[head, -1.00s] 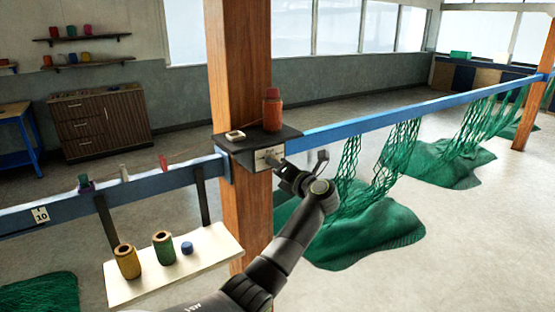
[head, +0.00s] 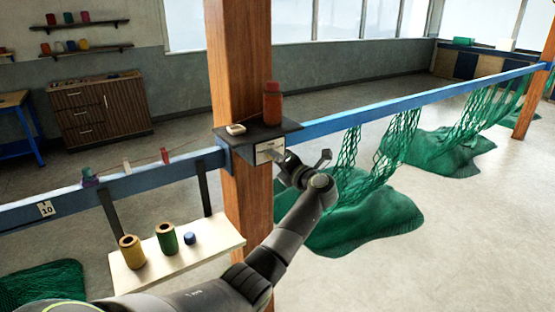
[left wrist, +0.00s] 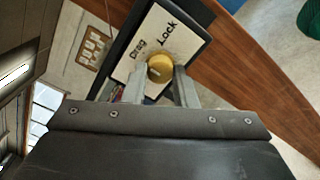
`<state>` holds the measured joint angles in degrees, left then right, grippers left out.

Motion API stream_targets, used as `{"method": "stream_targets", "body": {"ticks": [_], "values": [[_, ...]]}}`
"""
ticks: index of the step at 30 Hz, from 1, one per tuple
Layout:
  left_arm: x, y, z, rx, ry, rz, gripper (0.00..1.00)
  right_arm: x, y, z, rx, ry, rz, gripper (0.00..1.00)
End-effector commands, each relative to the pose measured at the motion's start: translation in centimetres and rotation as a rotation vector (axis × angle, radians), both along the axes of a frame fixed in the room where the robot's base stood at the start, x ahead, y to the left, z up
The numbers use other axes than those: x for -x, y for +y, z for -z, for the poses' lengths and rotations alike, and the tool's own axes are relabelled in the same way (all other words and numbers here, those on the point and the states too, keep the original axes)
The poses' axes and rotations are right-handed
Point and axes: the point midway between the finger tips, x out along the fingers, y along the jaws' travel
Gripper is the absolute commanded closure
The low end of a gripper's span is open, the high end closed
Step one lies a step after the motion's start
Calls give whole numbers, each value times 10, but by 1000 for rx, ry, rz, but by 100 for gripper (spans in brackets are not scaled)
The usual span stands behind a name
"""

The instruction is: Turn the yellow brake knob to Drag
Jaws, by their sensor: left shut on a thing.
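The yellow brake knob (left wrist: 160,67) sits on a white plate (left wrist: 135,65) marked Drag and Lock in the left wrist view. Drag is printed at the left of the plate and Lock at the upper right. My left gripper (left wrist: 159,76) is shut on the knob, one finger on each side. I cannot tell which word the knob points to. In the head view my left gripper (head: 279,155) is at the plate (head: 269,150) on the post's front; the knob is hidden there. My right gripper is not in view.
A blue rail (head: 400,106) with green nets (head: 350,205) runs right. A white board (head: 207,256) with twine spools (head: 166,238) lies left of my arm.

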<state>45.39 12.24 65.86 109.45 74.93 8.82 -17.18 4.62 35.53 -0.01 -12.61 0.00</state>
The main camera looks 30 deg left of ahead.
Motion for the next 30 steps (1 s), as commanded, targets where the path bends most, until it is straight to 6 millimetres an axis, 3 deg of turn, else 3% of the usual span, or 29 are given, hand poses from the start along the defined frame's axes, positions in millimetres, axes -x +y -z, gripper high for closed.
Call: {"method": "stream_targets", "body": {"ticks": [1,2,7,15,20,30], "values": [[0,0,0,-1,-1,2,98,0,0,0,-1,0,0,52],[0,0,0,-1,-1,2,74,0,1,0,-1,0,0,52],[0,0,0,0,-1,1,53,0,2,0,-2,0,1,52],[0,-1,0,1,-2,1,53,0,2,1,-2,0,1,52],[4,-12,3,2,-4,4,53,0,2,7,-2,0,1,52],[33,-83,6,6,-4,5,53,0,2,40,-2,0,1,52]]}}
